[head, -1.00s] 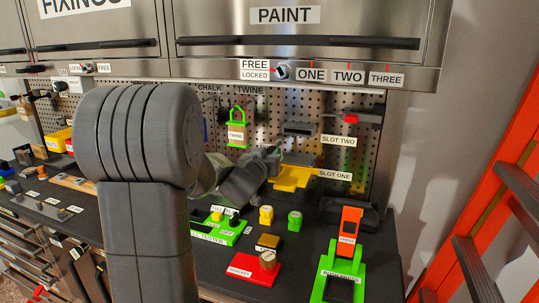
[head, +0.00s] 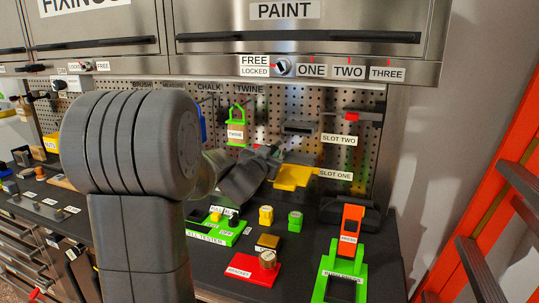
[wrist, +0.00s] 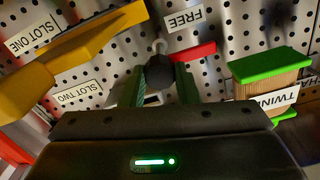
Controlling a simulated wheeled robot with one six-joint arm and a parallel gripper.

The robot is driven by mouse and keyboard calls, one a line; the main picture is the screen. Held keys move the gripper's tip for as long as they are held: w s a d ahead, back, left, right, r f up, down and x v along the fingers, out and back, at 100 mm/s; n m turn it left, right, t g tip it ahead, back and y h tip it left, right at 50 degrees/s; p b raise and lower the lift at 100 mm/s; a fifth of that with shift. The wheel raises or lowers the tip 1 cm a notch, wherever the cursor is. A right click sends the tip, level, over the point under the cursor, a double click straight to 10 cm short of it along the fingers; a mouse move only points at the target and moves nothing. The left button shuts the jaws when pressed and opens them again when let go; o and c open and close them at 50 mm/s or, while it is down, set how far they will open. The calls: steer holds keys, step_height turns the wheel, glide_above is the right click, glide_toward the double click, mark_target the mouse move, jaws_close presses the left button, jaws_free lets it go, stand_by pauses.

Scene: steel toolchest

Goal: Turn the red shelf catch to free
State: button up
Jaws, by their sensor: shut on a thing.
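In the wrist view, the red shelf catch (wrist: 194,52) shows as a red bar reaching right from behind a dark round knob (wrist: 159,72). My gripper (wrist: 158,88) has its green-padded fingers on either side of this knob, shut on it. A white FREE label (wrist: 184,19), upside down here, sits just above the red bar. The yellow shelf also shows at upper left in the wrist view (wrist: 75,55).
A twine holder with a green frame (head: 237,130) hangs close to my gripper's left. The empty slot-two bracket (head: 300,127) is above the shelf. Below, the bench holds a red block (head: 250,270), a green tester (head: 215,232) and small yellow and green pieces. An orange ladder (head: 480,170) stands right.

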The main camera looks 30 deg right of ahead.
steer(key=o, duration=1)
steer(key=v, duration=1.4)
steer(key=shift+w+d, duration=0.1)
steer(key=shift+d, duration=0.05)
steer(key=x, duration=1.3)
steer(key=shift+w+d, duration=0.2)
steer(key=shift+d, duration=0.05)
